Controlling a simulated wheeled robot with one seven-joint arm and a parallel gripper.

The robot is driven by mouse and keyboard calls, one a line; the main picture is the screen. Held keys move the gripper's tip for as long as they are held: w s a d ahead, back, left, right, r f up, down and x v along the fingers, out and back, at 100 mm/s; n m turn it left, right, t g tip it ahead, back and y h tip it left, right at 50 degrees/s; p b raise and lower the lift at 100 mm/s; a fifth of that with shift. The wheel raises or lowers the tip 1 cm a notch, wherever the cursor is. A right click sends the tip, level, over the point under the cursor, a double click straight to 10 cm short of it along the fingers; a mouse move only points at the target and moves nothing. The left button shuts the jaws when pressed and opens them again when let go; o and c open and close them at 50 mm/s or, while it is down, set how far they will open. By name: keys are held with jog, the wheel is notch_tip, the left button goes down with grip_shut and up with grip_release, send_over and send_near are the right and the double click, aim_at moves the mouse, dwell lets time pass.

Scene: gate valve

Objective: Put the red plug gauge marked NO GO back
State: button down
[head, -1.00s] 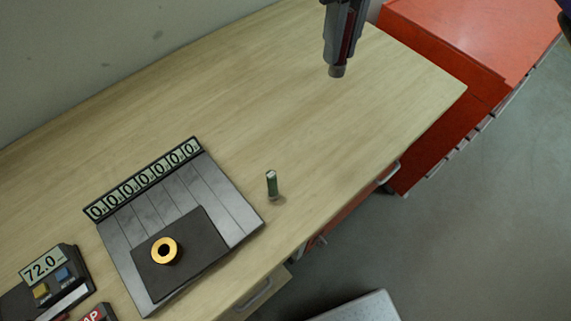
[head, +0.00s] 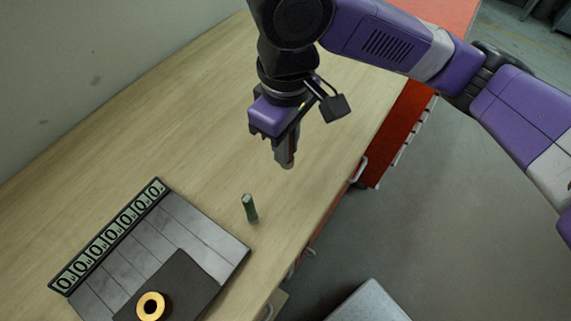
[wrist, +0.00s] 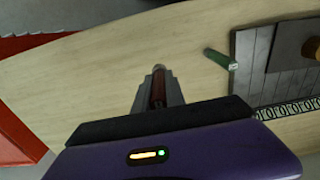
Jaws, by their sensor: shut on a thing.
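My gripper (head: 286,152) is shut on the red plug gauge (wrist: 158,88), which shows as a dark red body with a grey tip between the fingers in the wrist view. In the head view the fingers hide most of it and only its grey lower end shows, above the table. I cannot read any marking on it.
A slotted grey tray (head: 203,225) with a row of number plates (head: 108,235) along its edge lies at the lower left. A brass ring (head: 151,306) sits on its dark pad. A red cabinet (head: 402,125) stands beyond the wooden table (head: 150,130).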

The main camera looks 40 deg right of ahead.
jog(key=shift+f, duration=3.25)
jog(key=shift+b, duration=0.35)
jog(key=shift+f, duration=0.2)
jog(key=c, duration=1.4)
grip_release()
jog(key=shift+r, duration=0.1)
notch_tip(320, 180, up, 12)
jog(key=shift+r+p, duration=0.15)
jog(key=shift+p, duration=0.4)
